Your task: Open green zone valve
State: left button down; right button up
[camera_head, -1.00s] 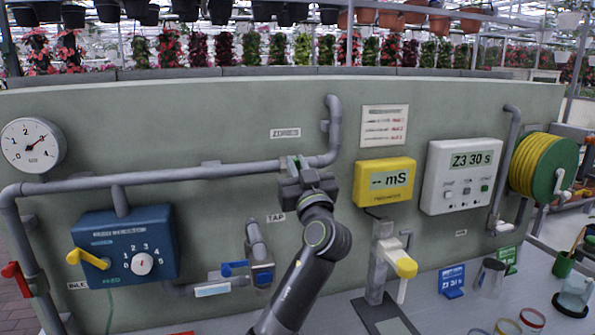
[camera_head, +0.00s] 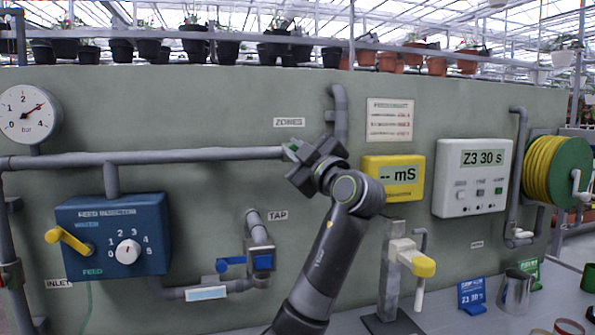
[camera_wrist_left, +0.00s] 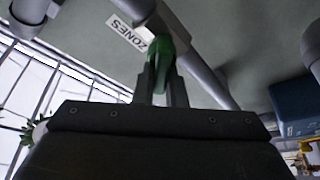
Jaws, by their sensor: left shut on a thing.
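The green zone valve handle shows in the left wrist view (camera_wrist_left: 165,62) between my two fingers, on the grey pipe by the ZONES label. In the head view only a small green part (camera_head: 291,147) shows at the left of my gripper. My left gripper (camera_head: 306,158) is shut on the green handle, and it also shows in the left wrist view (camera_wrist_left: 161,84). The gripper head hides most of the valve and the pipe joint in the head view. My right gripper is not in view.
The grey pipe (camera_head: 200,156) runs left along the panel. A blue feed injector (camera_head: 150,205) and a tap with a blue handle (camera_head: 232,262) sit below it. A yellow mS meter (camera_head: 412,178) and a white controller (camera_head: 447,195) are right of my arm.

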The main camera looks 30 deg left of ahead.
pick_arm(q)
jog(key=shift+f+n+b, duration=0.3)
jog(key=shift+n+b, duration=0.1)
jog(key=shift+n, duration=0.3)
jog(key=n+g+b, duration=0.1)
jog(key=n+b, duration=0.1)
jog(key=n, duration=0.1)
jog(key=shift+g+h, duration=0.3)
jog(key=shift+g, duration=0.1)
jog(key=n, duration=0.2)
jog(key=n+g+h+b, duration=0.1)
jog(key=n, duration=0.1)
jog(key=shift+s+a+f+n, duration=0.15)
jog(key=shift+n, duration=0.15)
jog(key=shift+b, duration=0.3)
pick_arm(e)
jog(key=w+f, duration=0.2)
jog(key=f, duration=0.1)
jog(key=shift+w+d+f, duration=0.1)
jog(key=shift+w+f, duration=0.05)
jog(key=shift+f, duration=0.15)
pick_arm(q)
jog(key=shift+n+h, duration=0.3)
jog(key=shift+n, duration=0.1)
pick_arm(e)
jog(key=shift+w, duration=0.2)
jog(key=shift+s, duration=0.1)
